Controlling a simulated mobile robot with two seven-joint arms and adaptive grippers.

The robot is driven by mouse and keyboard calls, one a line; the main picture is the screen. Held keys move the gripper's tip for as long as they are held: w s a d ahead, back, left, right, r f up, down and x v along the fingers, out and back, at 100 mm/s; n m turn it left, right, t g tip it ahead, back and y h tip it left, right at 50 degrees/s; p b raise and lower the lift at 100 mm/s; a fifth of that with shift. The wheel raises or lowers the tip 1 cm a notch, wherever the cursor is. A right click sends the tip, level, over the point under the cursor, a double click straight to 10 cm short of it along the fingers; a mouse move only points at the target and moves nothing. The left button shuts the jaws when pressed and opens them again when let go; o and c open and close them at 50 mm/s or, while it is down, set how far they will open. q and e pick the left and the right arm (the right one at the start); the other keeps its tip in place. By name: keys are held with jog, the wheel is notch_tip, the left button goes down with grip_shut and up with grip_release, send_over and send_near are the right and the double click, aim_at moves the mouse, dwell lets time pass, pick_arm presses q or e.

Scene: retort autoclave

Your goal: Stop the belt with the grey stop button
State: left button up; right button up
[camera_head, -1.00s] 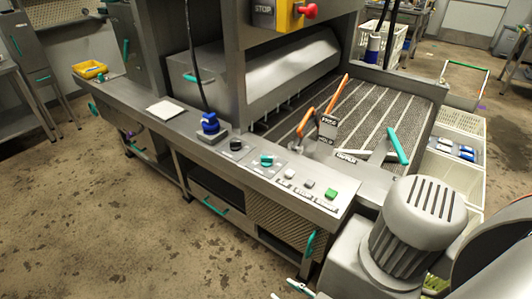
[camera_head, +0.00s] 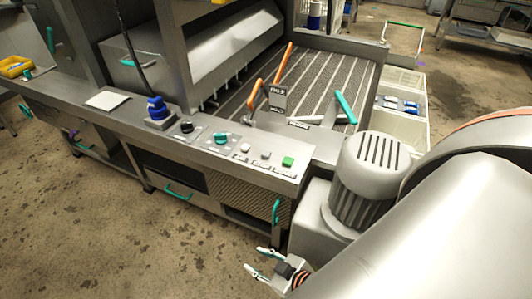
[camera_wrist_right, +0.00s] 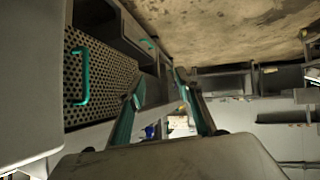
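The grey stop button (camera_head: 266,154) sits on the sloped control panel (camera_head: 205,147), between a white button (camera_head: 245,148) and a green button (camera_head: 288,161). Their labels are too small to read. My right gripper (camera_head: 258,261) is low in front of the panel, below and apart from the buttons, with its fingers spread and nothing between them. The right wrist view shows both fingers (camera_wrist_right: 163,112) apart and the perforated cabinet front beside them; the buttons do not show there. The belt (camera_head: 325,85) lies behind the panel, carrying striped dark slats. My left gripper is out of view.
A teal knob (camera_head: 220,137), black knob (camera_head: 186,127) and blue knob (camera_head: 156,107) stand left of the buttons. A ribbed motor (camera_head: 370,170) stands close to the panel's right end. A teal handle (camera_head: 276,210) juts from the cabinet below. Floor at the front left is clear.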

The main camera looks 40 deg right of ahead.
grip_shut()
dwell(1.1)
